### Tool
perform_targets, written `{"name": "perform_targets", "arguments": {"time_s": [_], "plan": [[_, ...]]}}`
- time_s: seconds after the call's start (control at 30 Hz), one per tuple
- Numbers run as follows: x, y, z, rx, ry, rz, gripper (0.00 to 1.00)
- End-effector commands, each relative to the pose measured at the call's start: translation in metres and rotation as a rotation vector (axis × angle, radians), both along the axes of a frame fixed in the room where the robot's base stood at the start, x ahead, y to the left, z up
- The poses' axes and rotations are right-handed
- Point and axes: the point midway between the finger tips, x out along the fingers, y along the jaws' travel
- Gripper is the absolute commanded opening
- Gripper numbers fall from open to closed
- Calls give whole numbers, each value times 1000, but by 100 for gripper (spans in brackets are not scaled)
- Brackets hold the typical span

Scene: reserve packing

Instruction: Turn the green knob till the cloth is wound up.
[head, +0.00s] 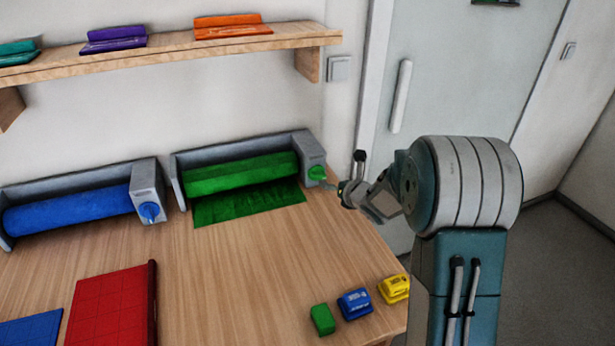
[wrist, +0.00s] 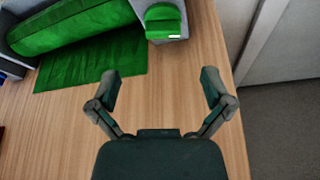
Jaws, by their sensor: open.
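The green knob (head: 317,173) sits on the front of the grey end block of the green roller's holder. It also shows in the wrist view (wrist: 163,20), beyond my fingertips. The green roll (head: 240,175) lies in its grey holder, and a flap of green cloth (head: 250,201) hangs from it flat onto the table. The cloth also shows in the wrist view (wrist: 95,58). My gripper (wrist: 160,85) is open and empty, with its two fingers apart. In the head view it is near the knob, to its right; the wrist view shows a gap between them.
A blue roll (head: 68,209) with a blue knob (head: 150,212) stands to the left. Red (head: 112,305) and blue (head: 30,330) mats lie at front left. Small green (head: 322,320), blue (head: 355,304) and yellow (head: 394,289) objects sit near the table's right edge. A shelf (head: 170,55) hangs above.

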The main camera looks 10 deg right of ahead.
Motion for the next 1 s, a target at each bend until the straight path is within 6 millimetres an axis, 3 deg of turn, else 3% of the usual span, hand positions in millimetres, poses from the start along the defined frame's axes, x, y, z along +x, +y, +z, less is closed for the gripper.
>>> {"name": "perform_targets", "arguments": {"time_s": [0.4,0.5,0.93,0.97,1.0], "plan": [[65,37,-28,-11,1,2,100],[78,38,-33,-7,1,0,100],[89,38,-37,-4,1,-1,100],[89,39,-38,-5,0,-1,96],[89,39,-38,-5,0,-1,78]]}}
